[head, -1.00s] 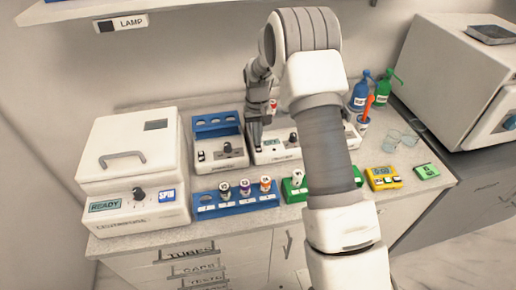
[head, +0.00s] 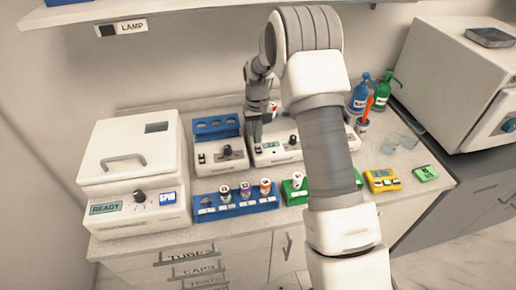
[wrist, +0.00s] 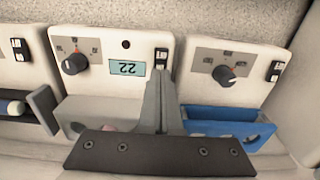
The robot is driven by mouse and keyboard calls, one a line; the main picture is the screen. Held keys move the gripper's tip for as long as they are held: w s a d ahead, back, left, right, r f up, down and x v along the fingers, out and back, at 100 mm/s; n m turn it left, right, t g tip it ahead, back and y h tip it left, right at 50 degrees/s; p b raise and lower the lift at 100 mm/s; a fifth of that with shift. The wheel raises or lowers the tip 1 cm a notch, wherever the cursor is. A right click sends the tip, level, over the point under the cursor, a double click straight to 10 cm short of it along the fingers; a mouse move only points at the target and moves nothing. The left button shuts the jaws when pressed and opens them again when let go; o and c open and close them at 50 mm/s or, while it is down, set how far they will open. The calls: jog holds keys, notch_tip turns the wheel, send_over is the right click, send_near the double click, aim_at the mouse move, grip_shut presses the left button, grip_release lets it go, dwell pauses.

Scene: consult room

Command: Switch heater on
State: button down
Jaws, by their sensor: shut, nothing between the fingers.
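The likely heater is a white unit (head: 290,154) with a small display, a black knob and a switch, at the middle back of the counter. In the wrist view this unit (wrist: 105,48) appears upside down, its display (wrist: 127,67) reading 22. A black-and-white rocker switch (wrist: 161,58) sits beside the display; its position is too small to tell. My gripper (wrist: 161,78) is shut and empty, its fingertips just by this switch; contact cannot be told. In the head view my gripper (head: 255,138) is over the unit's left end.
A similar unit with a blue rack (head: 216,128) stands just left. A white machine marked SPIN (head: 130,175) is further left. A blue tube rack (head: 235,205) and green rack (head: 292,192) are in front. Bottles (head: 362,92) and a yellow timer (head: 380,180) stand right.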

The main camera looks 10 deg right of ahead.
jog(key=shift+r+p, duration=1.05)
jog(key=shift+r, duration=1.25)
notch_tip(320, 180, up, 11)
jog(key=t, duration=0.1)
send_over(258, 148)
jog(key=s, duration=0.5)
jog(key=s+r+t, duration=0.2)
jog(key=s+r, duration=0.6)
jog(key=s+r+t+b, duration=0.1)
jog(key=s+r+t, duration=0.1)
jog(key=s, duration=1.8)
jog(key=shift+r+t+b, duration=0.3)
jog(key=shift+r+b, duration=0.05)
jog(key=shift+r, duration=0.2)
